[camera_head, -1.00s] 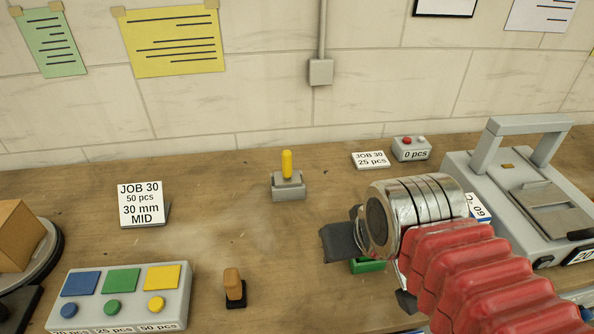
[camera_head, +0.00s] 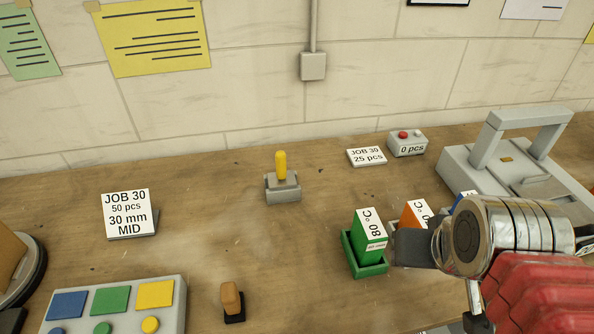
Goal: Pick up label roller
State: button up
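A small tool with an upright yellow handle (camera_head: 281,166) on a grey block-like base (camera_head: 283,188) stands at the middle back of the bench. It looks like the label roller, though no roller surface can be made out. A smaller tool with a tan handle and black base (camera_head: 231,302) stands nearer the front. My gripper (camera_head: 445,285) is at the right, well to the right of both tools. Its two dark fingers show far apart on either side of my metal wrist, which hides the rest. Nothing shows between them.
A green holder (camera_head: 364,268) with an 80 °C block and an orange block (camera_head: 412,214) stand beside my gripper. A grey machine (camera_head: 490,165) is at the back right. A job sign (camera_head: 128,215) and button panel (camera_head: 112,310) are at left. The bench middle is clear.

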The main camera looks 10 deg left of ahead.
aim_at(281, 179)
jog(key=z, duration=0.1)
jog(key=k, duration=0.85)
jog(key=u, duration=0.6)
jog(key=i, duration=1)
jog(key=u, duration=0.1)
